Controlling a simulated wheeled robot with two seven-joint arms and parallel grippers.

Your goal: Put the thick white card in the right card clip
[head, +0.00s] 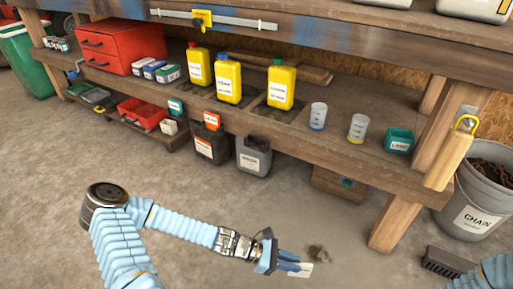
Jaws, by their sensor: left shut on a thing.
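My left gripper (291,264) is low at the bottom centre, over the concrete floor. Its blue fingers are shut on the thick white card (300,270), which sticks out past the fingertips; the fingers hide part of it. A teal holder with a white label (176,107) and a red-orange one (211,120) sit side by side on the shelf's front edge, up and left of the gripper. I cannot tell for certain whether these are the card clips. The gripper is well apart from them. My right gripper is out of view; only part of its arm shows at the lower right corner.
The wooden shelf (290,125) carries several yellow bottles, a red drawer box (105,45), two cups and a teal bin (399,141). A post and chain bucket (478,200) are at right. Floor before the shelf is mostly clear.

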